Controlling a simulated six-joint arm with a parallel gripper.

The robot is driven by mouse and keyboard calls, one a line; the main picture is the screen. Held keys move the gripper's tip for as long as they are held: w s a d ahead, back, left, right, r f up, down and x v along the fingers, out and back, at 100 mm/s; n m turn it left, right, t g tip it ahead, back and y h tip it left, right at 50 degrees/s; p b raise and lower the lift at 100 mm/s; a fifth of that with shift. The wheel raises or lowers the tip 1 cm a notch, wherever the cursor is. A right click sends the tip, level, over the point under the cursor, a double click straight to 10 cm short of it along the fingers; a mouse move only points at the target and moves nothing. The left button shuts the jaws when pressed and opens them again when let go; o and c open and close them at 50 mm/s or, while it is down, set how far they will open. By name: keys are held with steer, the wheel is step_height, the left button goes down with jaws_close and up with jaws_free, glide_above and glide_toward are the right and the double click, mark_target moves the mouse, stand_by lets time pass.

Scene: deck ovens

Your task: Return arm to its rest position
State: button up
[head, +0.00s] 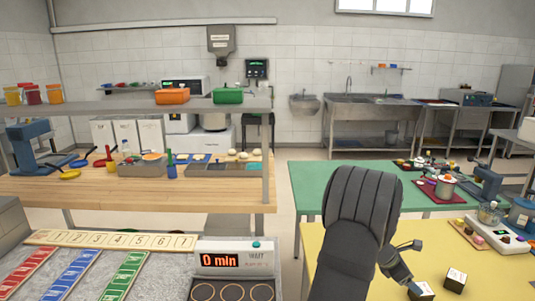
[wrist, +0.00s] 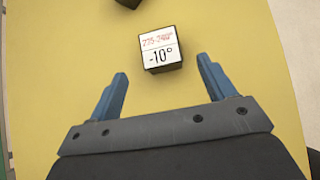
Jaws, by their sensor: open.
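In the wrist view my gripper (wrist: 162,68) is open, its two blue fingers apart with nothing between them. It is over a yellow table top (wrist: 60,60). Part of another dark cube shows at the top edge. In the head view my dark arm rises at the right of centre, its end bent down over the yellow table (head: 330,245). My fingers are not clearly visible there.
Two labelled cubes, one being this right one (head: 455,280), lie on the yellow table. A green table (head: 310,180) stands behind. An oven timer (head: 225,260) reads "0 min" at the left of my arm. A wooden bench (head: 100,193) with a shelf stands at the left.

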mark_target(426, 288)
steer(key=x, duration=0.9)
steer(key=shift+d+f, duration=0.2)
steer(key=shift+f, duration=0.1)
steer(key=shift+d, duration=0.3)
step_height(426, 288, up, 4)
steer(key=shift+f, duration=0.2)
steer(key=s+d+r, duration=0.3)
steer(key=s+r, duration=0.8)
steer(key=r, duration=0.1)
steer(key=w+a+n+t, duration=0.2)
steer(key=w+a, duration=0.8)
steer(key=a, duration=0.4)
steer(key=w+a+n+t+y, duration=0.1)
steer(key=w+a+n+t, duration=0.1)
steer(key=w+a, duration=0.9)
steer(key=a+n, duration=0.1)
steer(key=a, duration=0.2)
steer(key=shift+w+a+n, duration=0.3)
